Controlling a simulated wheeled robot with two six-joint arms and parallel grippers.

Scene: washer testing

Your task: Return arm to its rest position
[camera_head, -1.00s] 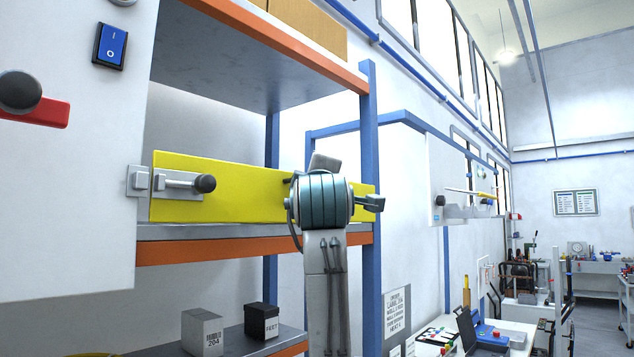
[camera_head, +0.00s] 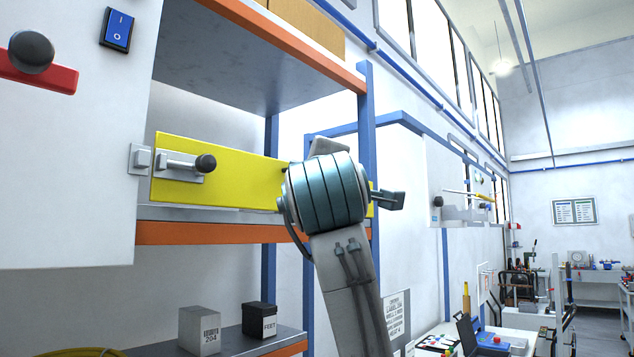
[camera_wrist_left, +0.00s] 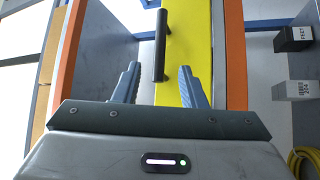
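My left arm (camera_head: 326,192) rises from the bottom of the head view, its wrist in front of the right part of a yellow bar (camera_head: 240,180). The wrist hides that part of the bar and most of the gripper. In the left wrist view my left gripper (camera_wrist_left: 158,78) is open, its two blue-grey fingers apart and empty. A black handle (camera_wrist_left: 161,42) on the yellow bar lies ahead, lined up between the fingers; whether it is beyond the tips or partly between them I cannot tell. My right gripper is not in view.
A shelf rack with orange beams (camera_head: 200,233) and blue posts (camera_head: 368,120) surrounds the bar. A bolt with a black knob (camera_head: 206,163) sits at the bar's left end. A grey box (camera_head: 200,330) and a black box (camera_head: 259,320) stand on the lower shelf. Open room lies right.

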